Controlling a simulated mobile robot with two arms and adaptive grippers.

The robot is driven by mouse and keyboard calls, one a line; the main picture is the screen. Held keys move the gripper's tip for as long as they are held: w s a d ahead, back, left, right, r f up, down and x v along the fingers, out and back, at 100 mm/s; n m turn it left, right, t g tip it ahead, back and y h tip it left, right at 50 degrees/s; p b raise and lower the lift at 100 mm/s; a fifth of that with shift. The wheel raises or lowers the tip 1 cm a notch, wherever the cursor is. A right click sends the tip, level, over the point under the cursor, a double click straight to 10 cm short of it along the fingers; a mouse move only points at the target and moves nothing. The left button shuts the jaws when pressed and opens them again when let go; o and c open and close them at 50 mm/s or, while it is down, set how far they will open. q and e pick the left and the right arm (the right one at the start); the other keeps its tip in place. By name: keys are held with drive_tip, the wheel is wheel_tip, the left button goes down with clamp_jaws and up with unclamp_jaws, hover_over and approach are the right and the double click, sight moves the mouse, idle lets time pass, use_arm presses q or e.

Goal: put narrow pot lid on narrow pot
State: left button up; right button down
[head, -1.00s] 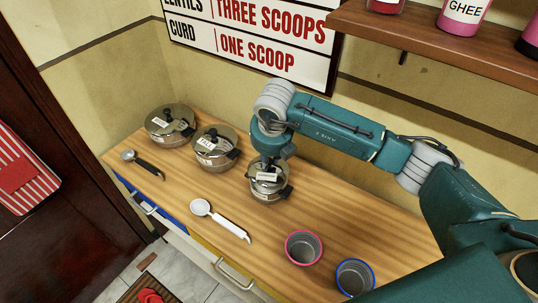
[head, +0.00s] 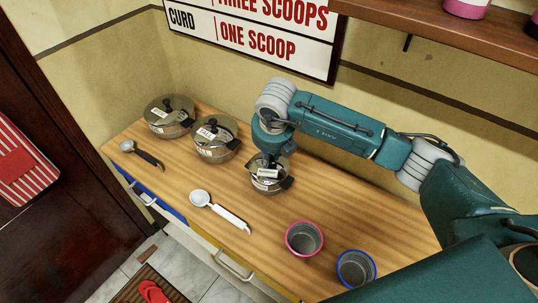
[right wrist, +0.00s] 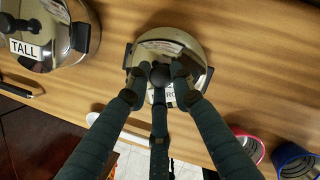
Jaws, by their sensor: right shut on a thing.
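The narrow pot (head: 268,185) is a small steel pot with dark side handles, upright on the wooden counter. Its shiny lid (right wrist: 178,42) has a dark knob and covers the pot's top in the right wrist view. My right gripper (right wrist: 161,76) is shut on the lid's knob from above; it also shows over the pot in the head view (head: 271,161). The lid looks level and at the pot's rim. The gripper partly hides it, so I cannot tell whether it is fully seated. My left gripper is not in view.
A lidded pot labelled TALL (head: 214,150) stands left of the narrow pot, with another lidded pot (head: 168,127) beyond it. A white-handled scoop (head: 221,211), a dark-handled scoop (head: 140,153), a pink-rimmed cup (head: 304,238) and a blue-rimmed cup (head: 356,268) sit on the counter.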

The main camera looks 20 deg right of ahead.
drive_tip(key=shift+b, duration=0.45)
idle(0.7)
drive_tip(key=shift+f+b, duration=0.5)
drive_tip(key=shift+f, duration=0.05)
drive_tip(key=c, duration=1.8)
unclamp_jaws()
drive_tip(key=shift+r, duration=0.1)
drive_tip(key=shift+p+v, duration=1.85)
drive_tip(key=shift+v, duration=1.1)
wheel_tip(320, 180, up, 5)
drive_tip(key=p, duration=0.3)
hover_over(270, 169)
drive_tip(key=s, duration=0.2)
drive_tip(key=shift+w+a, duration=0.1)
drive_tip(key=shift+w, duration=0.1)
